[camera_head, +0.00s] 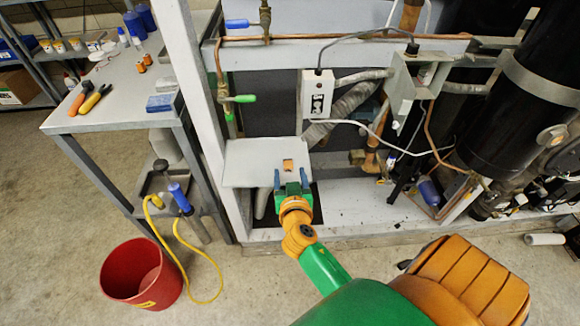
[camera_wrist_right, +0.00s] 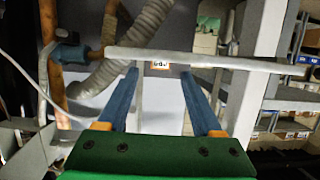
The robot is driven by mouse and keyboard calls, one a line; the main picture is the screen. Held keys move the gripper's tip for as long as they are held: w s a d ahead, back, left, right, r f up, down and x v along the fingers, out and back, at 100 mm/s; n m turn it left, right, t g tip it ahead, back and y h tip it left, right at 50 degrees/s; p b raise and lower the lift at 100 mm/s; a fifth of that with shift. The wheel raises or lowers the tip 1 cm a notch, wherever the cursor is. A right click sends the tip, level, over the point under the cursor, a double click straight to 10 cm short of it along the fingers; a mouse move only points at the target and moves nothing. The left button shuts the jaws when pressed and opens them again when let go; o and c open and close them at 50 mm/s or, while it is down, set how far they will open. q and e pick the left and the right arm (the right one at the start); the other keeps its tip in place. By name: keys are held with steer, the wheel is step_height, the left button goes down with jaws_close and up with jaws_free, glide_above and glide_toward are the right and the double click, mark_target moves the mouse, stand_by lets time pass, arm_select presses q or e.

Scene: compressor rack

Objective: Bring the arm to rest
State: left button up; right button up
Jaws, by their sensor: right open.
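My right arm, green and orange, reaches up from the bottom of the head view. Its right gripper (camera_head: 291,184) has two blue fingers spread apart with nothing between them. It is in front of the grey panel (camera_head: 240,165) on the compressor rack, near a small orange label (camera_head: 288,165). In the right wrist view the blue fingers of the right gripper (camera_wrist_right: 160,85) are wide apart, and the edge of the panel (camera_wrist_right: 225,60) with the label (camera_wrist_right: 160,65) lies beyond them. My left gripper is not in view.
A red bucket (camera_head: 142,272) stands on the floor at the left, beside a workbench (camera_head: 110,110) with tools. A grey box (camera_head: 318,94), a bent hose (camera_head: 350,103) and copper pipes are in the rack. Black tanks (camera_head: 530,95) stand at the right. The floor in front is mostly clear.

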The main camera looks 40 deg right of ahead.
steer(key=s+a+f+n+g+y, duration=0.3)
steer(key=s+a+n+g+y, duration=0.15)
steer(key=s, duration=0.55)
steer(key=s+a+f+n+g+y, duration=0.35)
steer(key=s+a+g, duration=0.2)
steer(key=s, duration=0.45)
steer(key=s+f+p, duration=0.3)
steer(key=s+f, duration=0.1)
steer(key=f, duration=1.1)
steer(key=s+d+f+g+p, duration=0.1)
steer(key=s+f+p, duration=0.1)
steer(key=s+f, duration=0.4)
steer(key=s, duration=0.4)
steer(key=shift+s+d+f+n+g+h, duration=0.25)
steer(key=shift+s+d+n+g+h, duration=0.05)
steer(key=shift+s+h, duration=0.1)
